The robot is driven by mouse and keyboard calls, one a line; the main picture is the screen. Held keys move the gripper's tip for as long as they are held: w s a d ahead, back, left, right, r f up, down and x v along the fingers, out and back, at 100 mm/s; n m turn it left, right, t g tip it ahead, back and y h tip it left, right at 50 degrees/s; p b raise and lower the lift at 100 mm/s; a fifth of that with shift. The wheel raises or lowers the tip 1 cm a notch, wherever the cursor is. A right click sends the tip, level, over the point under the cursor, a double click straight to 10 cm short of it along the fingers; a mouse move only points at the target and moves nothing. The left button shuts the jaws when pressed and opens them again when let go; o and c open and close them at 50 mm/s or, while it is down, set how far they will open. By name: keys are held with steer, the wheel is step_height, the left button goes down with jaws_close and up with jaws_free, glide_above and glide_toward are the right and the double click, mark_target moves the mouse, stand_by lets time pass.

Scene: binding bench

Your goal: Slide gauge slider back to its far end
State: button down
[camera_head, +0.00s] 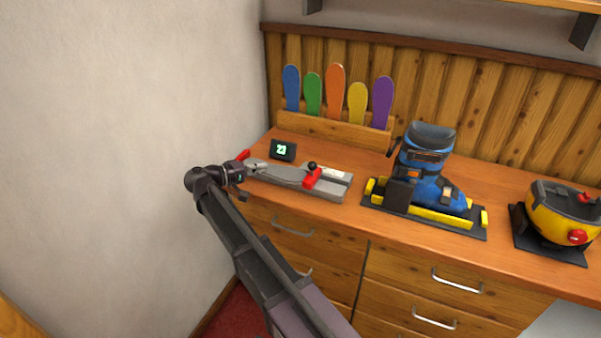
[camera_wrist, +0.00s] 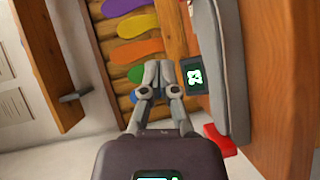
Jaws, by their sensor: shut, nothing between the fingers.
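The gauge is a long grey bar (camera_head: 330,191) on the bench top. Its red slider (camera_head: 312,179), with a black knob (camera_head: 312,166), sits toward the bar's right part. A red piece (camera_head: 243,156) shows at the bar's left end, partly behind my gripper. My gripper (camera_head: 264,167) is over the left part of the gauge, left of the slider and apart from it. In the wrist view my gripper (camera_wrist: 158,72) has its fingertips together and empty, with the grey bar (camera_wrist: 235,65) to their right.
A blue boot (camera_head: 423,165) stands on a black and yellow holder right of the gauge. A yellow helmet-like object (camera_head: 562,210) is farther right. Coloured boards (camera_head: 335,90) stand in a rack (camera_head: 330,128) behind. The left wall (camera_head: 130,120) is close to my arm.

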mark_target(313, 171)
steer(key=shift+a, duration=0.4)
steer(key=b+x, duration=0.1)
steer(key=x, duration=0.8)
steer(key=shift+w+d, duration=0.25)
steer(key=shift+d, duration=0.05)
steer(key=shift+s+d+f+b, duration=0.1)
steer(key=shift+d+b, duration=0.15)
steer(key=shift+d, duration=0.3)
steer(key=shift+s+d+f+b, duration=0.1)
steer(key=shift+d+f+b, duration=0.1)
steer(key=shift+d, duration=0.35)
steer(key=shift+d+f, duration=0.1)
steer(key=shift+d, duration=0.85)
